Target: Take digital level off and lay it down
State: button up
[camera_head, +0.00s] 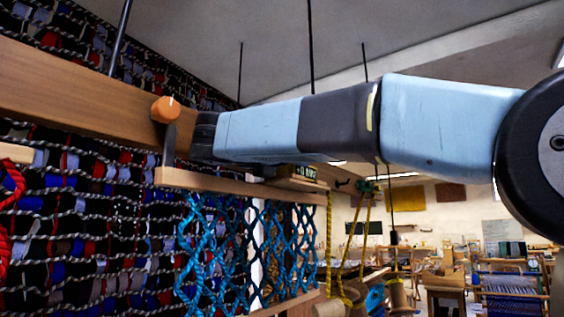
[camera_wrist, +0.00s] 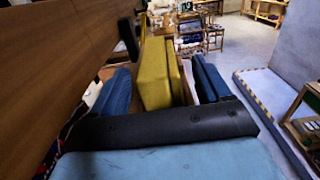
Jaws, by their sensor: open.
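The digital level is a yellow, box-shaped body (camera_wrist: 155,78) in the wrist view, standing between the two blue fingers of my gripper (camera_wrist: 162,76). The fingers are open, one on each side, with a gap visible on the left. In the head view a small yellow and dark end with lettering, likely the level (camera_head: 305,172), shows on a wooden ledge (camera_head: 235,185) below my arm. My arm hides the rest of it and most of the gripper there.
A wooden beam (camera_head: 85,90) runs along the woven rag wall (camera_head: 90,230), with an orange knob (camera_head: 165,109) near the arm's end. Blue netting (camera_head: 215,250) hangs under the ledge. Yellow ropes (camera_head: 363,225) hang to the right. The workshop lies open beyond.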

jog(key=shift+x, duration=1.75)
jog(key=c, duration=1.3)
jog(key=shift+r, duration=1.55)
jog(key=shift+r, duration=0.55)
